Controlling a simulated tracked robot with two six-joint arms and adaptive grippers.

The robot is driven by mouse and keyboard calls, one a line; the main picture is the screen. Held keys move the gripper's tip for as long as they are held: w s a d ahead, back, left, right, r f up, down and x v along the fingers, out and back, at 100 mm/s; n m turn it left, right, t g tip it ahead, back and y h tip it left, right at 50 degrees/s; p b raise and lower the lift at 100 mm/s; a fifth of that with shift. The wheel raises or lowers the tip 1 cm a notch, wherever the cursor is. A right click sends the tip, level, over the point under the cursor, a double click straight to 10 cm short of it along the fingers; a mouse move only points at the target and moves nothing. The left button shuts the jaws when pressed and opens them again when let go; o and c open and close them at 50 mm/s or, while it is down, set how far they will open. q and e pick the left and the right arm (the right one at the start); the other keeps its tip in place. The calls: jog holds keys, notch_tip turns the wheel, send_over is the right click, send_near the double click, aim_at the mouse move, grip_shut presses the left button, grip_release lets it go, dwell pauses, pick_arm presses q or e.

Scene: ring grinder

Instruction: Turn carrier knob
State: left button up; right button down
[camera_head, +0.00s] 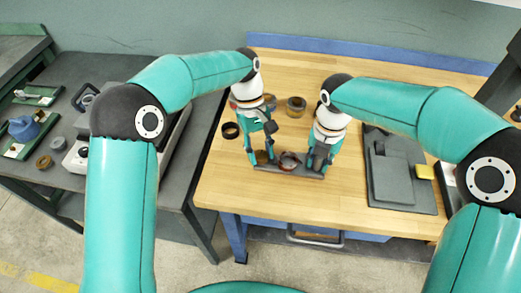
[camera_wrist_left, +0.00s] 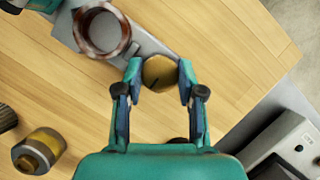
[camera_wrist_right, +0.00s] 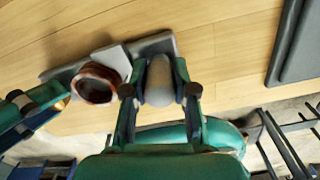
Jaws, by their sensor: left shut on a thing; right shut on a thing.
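The carrier is a grey bar (camera_head: 299,171) lying near the front of the wooden bench. A reddish-brown ring (camera_head: 289,160) sits on its middle and shows in the left wrist view (camera_wrist_left: 102,31) and right wrist view (camera_wrist_right: 96,83). My left gripper (camera_head: 264,154) is shut on a brass knob (camera_wrist_left: 160,73) with a dark line on its top, at the carrier's left end. My right gripper (camera_head: 318,160) is shut on a grey rounded knob (camera_wrist_right: 159,82) at the other end. The knobs are mostly hidden by the fingers in the head view.
A dark tray with grey blocks (camera_head: 393,180) and a yellow block (camera_head: 424,172) lie to the right. A grey side table (camera_head: 130,190) stands at left.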

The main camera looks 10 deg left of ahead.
pick_arm(q)
jog(key=o, duration=1.1)
jog(key=shift+o, duration=0.2)
jog(key=v, duration=1.2)
